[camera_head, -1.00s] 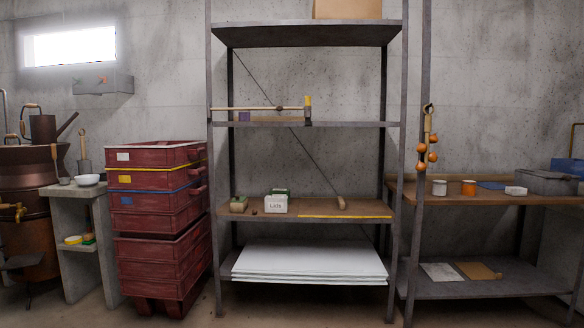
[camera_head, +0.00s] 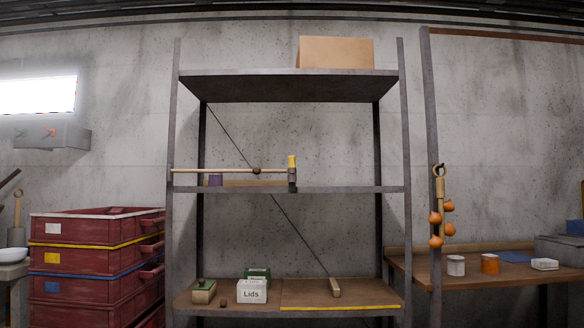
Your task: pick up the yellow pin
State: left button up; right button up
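A small upright yellow piece, the likely yellow pin (camera_head: 292,161), stands at the right end of the beam on the middle shelf of the rack. The pale wooden beam (camera_head: 215,170) runs left from it and looks about level, with a dark round piece (camera_head: 257,171) on it. A dark block (camera_head: 292,179) sits under the yellow piece; whether they touch is too small to tell. Neither gripper is in view.
The metal rack's upper shelf (camera_head: 285,86) bears a cardboard box (camera_head: 336,52). Its lower shelf (camera_head: 350,296) holds a white Lids box (camera_head: 252,291) and small wooden pieces. Red crates (camera_head: 95,262) stand left; a workbench (camera_head: 415,271) and hanging orange balls (camera_head: 436,218) are right.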

aim_at(291, 159)
jog(key=i+j, duration=0.3)
jog(key=i, duration=0.2)
jog(key=i+j, duration=0.35)
jog(key=i, duration=0.15)
jog(key=i+j+z, duration=0.1)
jog(key=i+j, duration=0.2)
jog(key=i, duration=0.2)
